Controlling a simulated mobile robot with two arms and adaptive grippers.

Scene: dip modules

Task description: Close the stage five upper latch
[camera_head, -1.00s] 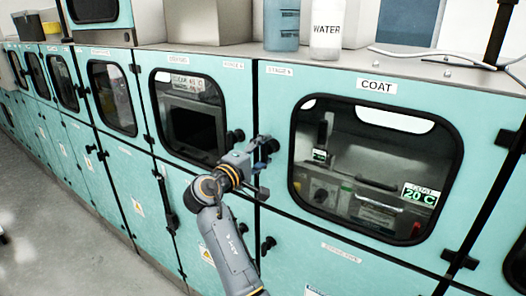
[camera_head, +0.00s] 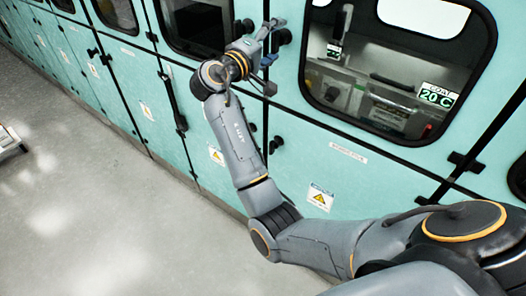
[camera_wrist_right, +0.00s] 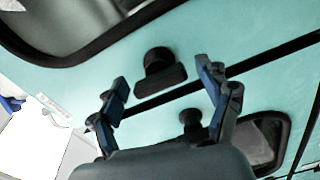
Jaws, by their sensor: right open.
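The stage five upper latch (camera_head: 285,37) is a black knob at the left edge of the teal door with the COAT window (camera_head: 395,62). In the right wrist view this latch (camera_wrist_right: 160,72) shows a crosswise black handle beside the door seam. My right gripper (camera_head: 268,52) is open at the latch. In the wrist view its two fingers (camera_wrist_right: 163,90) stand on either side of the latch, with nothing between them gripped. Whether they touch it cannot be told. The left gripper is out of view.
The neighbouring door's knob (camera_wrist_right: 190,119) lies close by, across the seam. A lower latch (camera_head: 276,143) sits below on the cabinet front. A long row of teal cabinets runs left. The grey floor (camera_head: 90,220) in front is mostly clear.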

